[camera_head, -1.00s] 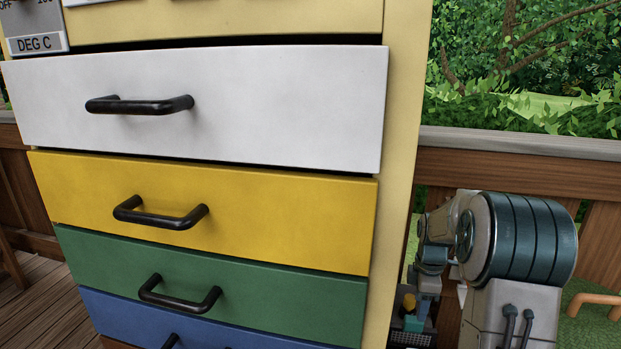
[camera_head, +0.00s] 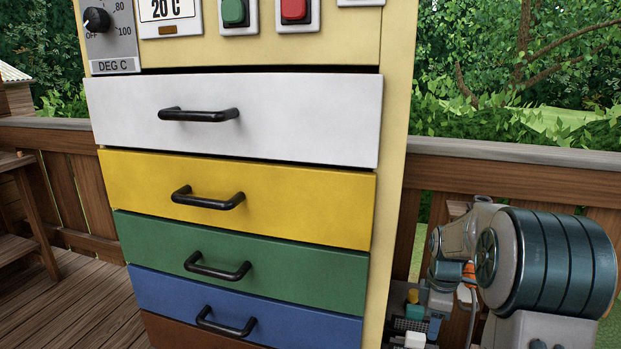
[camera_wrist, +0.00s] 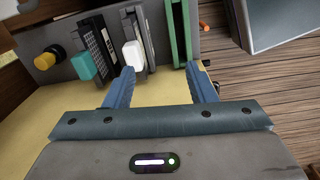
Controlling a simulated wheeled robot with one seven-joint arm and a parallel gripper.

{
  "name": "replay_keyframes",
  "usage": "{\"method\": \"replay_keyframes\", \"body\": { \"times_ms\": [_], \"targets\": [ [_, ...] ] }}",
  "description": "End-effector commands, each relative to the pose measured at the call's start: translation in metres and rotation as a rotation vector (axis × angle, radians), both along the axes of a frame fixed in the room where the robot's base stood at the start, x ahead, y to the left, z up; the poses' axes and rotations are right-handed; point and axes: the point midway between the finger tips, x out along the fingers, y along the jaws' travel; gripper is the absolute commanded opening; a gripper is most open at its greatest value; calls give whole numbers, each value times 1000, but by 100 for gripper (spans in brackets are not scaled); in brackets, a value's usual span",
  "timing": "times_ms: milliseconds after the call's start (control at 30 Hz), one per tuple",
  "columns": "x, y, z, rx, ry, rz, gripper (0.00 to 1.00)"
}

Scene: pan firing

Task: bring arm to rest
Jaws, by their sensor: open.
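My gripper (camera_wrist: 160,72) shows in the wrist view. Its two blue fingers are wide apart, with nothing held between them. Beyond the fingertips are a white block (camera_wrist: 134,54), a teal block (camera_wrist: 84,65) and a black-and-yellow knob (camera_wrist: 48,59), set along a grey surface. A green frame-like part (camera_wrist: 181,35) stands near the right finger. I cannot tell whether the fingers touch any of these. I cannot make out the gripper clearly in the head view.
A cabinet stands ahead with white (camera_head: 290,120), yellow (camera_head: 300,205), green (camera_head: 300,270) and blue (camera_head: 300,320) drawers, all with black handles. A dial (camera_head: 97,20) and red button (camera_head: 293,10) are above. A wooden railing (camera_head: 500,152) runs behind. Wooden floor shows at left.

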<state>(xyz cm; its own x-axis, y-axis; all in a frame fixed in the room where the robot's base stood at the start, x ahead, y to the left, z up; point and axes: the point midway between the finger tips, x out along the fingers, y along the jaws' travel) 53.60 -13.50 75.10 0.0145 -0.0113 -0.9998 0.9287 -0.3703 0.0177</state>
Motion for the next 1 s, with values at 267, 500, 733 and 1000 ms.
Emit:
{"method": "replay_keyframes", "body": {
  "times_ms": [267, 500, 733, 1000],
  "targets": [
    [-27, 27, 63, -12, -35, -160, 51],
    [-75, 64, 142, -8, -93, -409, 51],
    [-144, 101, 216, 37, -160, -734, 51],
    [-215, 128, 264, 125, -205, -1070, 51]
  ]
}}
